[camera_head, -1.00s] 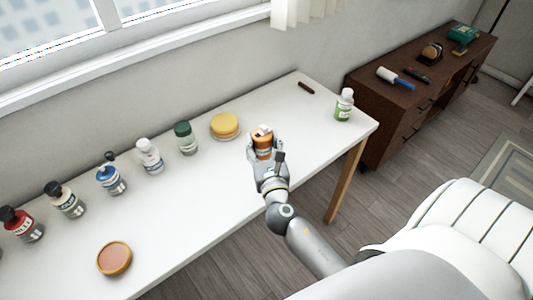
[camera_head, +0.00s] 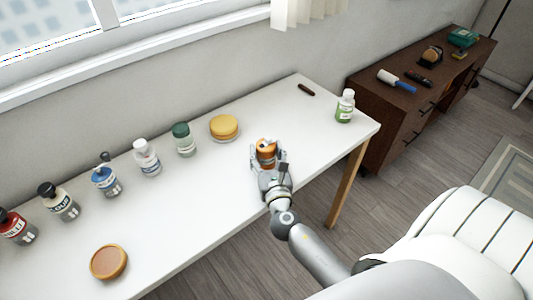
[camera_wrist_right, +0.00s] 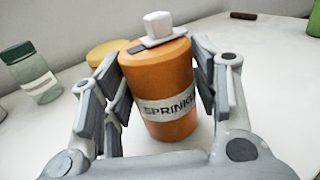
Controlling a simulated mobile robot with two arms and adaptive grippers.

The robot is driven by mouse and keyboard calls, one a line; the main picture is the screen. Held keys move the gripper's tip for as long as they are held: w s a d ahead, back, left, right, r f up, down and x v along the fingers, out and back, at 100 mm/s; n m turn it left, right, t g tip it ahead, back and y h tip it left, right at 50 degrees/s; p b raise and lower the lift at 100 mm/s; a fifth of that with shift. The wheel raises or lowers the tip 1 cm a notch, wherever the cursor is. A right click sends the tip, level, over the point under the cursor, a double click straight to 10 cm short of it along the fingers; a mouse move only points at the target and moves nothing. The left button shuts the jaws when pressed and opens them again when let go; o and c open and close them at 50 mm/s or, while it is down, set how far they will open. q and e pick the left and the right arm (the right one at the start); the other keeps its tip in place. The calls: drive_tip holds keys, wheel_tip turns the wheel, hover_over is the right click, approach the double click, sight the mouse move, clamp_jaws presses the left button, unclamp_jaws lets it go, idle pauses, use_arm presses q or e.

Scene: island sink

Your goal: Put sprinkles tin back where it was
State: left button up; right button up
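The sprinkles tin (camera_head: 266,148) is an orange cylinder with a light label band, near the front edge of the white table. In the right wrist view the tin (camera_wrist_right: 165,85) reads "SPRINK" and has a small white block and a dark flat piece on top. It appears to stand on the table. My right gripper (camera_head: 268,160) is around it, one finger on each side. The fingers look spread, with narrow gaps beside the tin; whether a pad still touches is hard to see. My left gripper is not in view.
A yellow round container (camera_head: 224,126), a green-capped jar (camera_head: 184,140) and several bottles stand in a row along the back of the white table (camera_head: 190,210). An orange-brown round dish (camera_head: 109,262) lies at front left. A green-labelled bottle (camera_head: 345,106) stands at the right end.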

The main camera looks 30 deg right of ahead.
drive_tip(key=shift+o, duration=1.2)
drive_tip(key=shift+r, duration=0.1)
drive_tip(key=shift+r, duration=0.15)
drive_tip(key=b+v, duration=0.1)
drive_tip(key=v, duration=0.4)
drive_tip(key=b+v, duration=0.1)
drive_tip(key=v, duration=0.4)
drive_tip(key=shift+s+a+f, duration=0.15)
drive_tip(key=shift+s+f, duration=0.05)
drive_tip(key=shift+f, duration=0.05)
drive_tip(key=shift+v, duration=0.75)
